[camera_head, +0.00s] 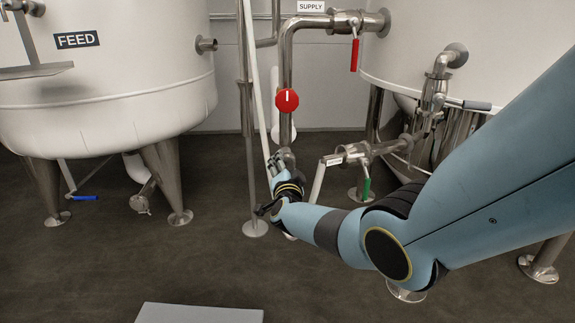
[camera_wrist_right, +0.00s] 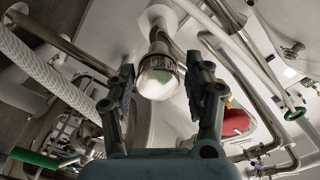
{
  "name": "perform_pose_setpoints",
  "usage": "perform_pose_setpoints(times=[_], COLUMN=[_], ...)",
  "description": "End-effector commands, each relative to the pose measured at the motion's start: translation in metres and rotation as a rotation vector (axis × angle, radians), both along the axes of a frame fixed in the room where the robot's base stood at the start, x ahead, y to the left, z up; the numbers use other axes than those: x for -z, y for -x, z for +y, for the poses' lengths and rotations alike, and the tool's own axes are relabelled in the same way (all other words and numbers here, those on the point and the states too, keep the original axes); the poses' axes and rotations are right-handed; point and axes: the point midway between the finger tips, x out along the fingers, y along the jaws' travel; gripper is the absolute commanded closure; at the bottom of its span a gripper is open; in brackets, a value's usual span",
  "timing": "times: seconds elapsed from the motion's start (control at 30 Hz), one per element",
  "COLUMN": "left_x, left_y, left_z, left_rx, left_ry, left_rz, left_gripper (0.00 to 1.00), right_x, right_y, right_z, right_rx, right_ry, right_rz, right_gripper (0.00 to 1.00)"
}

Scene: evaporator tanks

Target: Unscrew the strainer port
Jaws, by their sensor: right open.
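In the right wrist view, the strainer port (camera_wrist_right: 158,76) is a round metal fitting with a clear, pale end at the end of a short pipe. It lies between the two fingers of my right gripper (camera_wrist_right: 161,88), with visible gaps on both sides. The gripper is open and holds nothing. In the head view, my right gripper (camera_head: 279,164) is raised near the lower end of the vertical supply pipe. The port cannot be made out clearly there. My left gripper is not in view.
A red round knob (camera_head: 287,100) sits on the pipe above my right gripper. A green-handled valve (camera_head: 366,187) and pipes are close to its right. The feed tank (camera_head: 110,100) stands left. Open dark floor (camera_head: 130,260) lies in front.

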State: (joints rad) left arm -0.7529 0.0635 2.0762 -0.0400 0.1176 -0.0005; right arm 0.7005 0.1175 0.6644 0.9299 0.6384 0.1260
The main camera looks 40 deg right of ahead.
Motion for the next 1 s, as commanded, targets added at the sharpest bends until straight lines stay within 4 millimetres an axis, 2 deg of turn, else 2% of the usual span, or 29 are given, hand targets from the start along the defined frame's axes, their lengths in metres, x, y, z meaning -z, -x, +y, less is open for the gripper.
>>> perform_pose_setpoints(times=[0.1, 0.27, 0.4, 0.57, 0.7, 0.87, 1.0], left_x=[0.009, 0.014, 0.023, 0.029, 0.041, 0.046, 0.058], left_y=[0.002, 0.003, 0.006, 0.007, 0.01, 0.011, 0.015], left_z=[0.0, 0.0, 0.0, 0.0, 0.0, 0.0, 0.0], left_rx=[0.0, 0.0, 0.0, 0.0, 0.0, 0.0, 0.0], left_ry=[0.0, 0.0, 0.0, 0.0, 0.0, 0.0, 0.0], left_rz=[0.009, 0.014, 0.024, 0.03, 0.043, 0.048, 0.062], left_gripper=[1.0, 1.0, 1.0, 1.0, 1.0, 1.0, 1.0], right_x=[0.003, 0.0, 0.0, -0.003, -0.003, -0.007, -0.006], right_y=[0.001, 0.0, 0.0, 0.0, 0.001, 0.0, 0.002], right_z=[0.001, 0.001, 0.001, 0.001, 0.001, 0.0, -0.001], right_rx=[-0.001, -0.001, 0.0, -0.001, 0.001, -0.001, 0.0], right_ry=[-0.157, -0.304, -0.517, -0.662, -0.878, -1.014, -1.209], right_rz=[-0.094, -0.186, -0.314, -0.405, -0.535, -0.62, -0.738], right_gripper=[0.48, 0.48, 0.48, 0.48, 0.48, 0.48, 0.48])
